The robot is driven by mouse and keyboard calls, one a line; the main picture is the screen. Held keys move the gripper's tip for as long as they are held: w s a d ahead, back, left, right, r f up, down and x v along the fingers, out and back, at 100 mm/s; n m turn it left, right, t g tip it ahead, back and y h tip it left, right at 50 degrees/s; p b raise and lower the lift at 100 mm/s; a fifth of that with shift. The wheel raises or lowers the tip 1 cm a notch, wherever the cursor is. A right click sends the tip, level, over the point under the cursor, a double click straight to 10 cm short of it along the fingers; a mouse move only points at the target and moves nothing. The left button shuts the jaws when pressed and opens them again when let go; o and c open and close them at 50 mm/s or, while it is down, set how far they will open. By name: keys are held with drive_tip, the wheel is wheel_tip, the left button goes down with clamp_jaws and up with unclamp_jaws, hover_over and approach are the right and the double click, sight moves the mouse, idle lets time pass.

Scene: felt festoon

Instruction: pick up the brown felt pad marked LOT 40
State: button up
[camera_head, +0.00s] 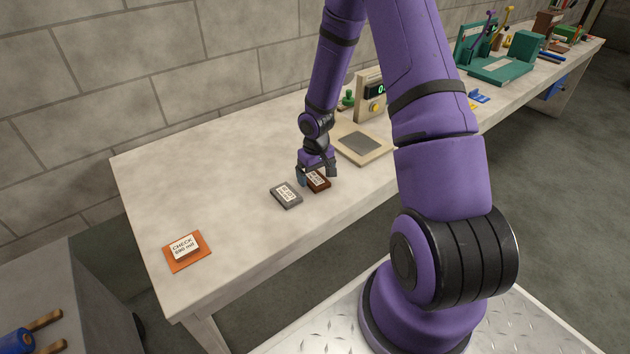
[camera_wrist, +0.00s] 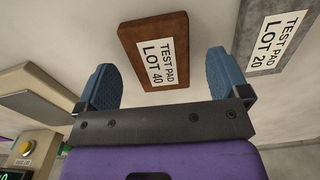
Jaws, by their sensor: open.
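The brown felt pad (camera_head: 317,181) lies flat on the pale bench, and its white label reads TEST PAD LOT 40 in the wrist view (camera_wrist: 133,49). My gripper (camera_head: 317,179) is open just over it. In the wrist view my two blue fingertips (camera_wrist: 159,82) are spread to either side of the pad's near end. I see no contact, and cannot tell the exact height. A grey pad (camera_head: 286,195) marked LOT 20 lies close beside it on the left, and in the wrist view it is at the right (camera_wrist: 273,40), near one finger.
A scale (camera_head: 362,146) with a green display stands just right of the pads. An orange pad (camera_head: 187,251) with a CHECK label lies at the bench's left front. A teal fixture (camera_head: 500,70) stands further right. The bench's left part (camera_head: 200,190) is mostly clear.

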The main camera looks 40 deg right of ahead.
drive_tip(key=shift+f, duration=0.8)
drive_tip(key=c, duration=1)
drive_tip(key=shift+r, duration=0.1)
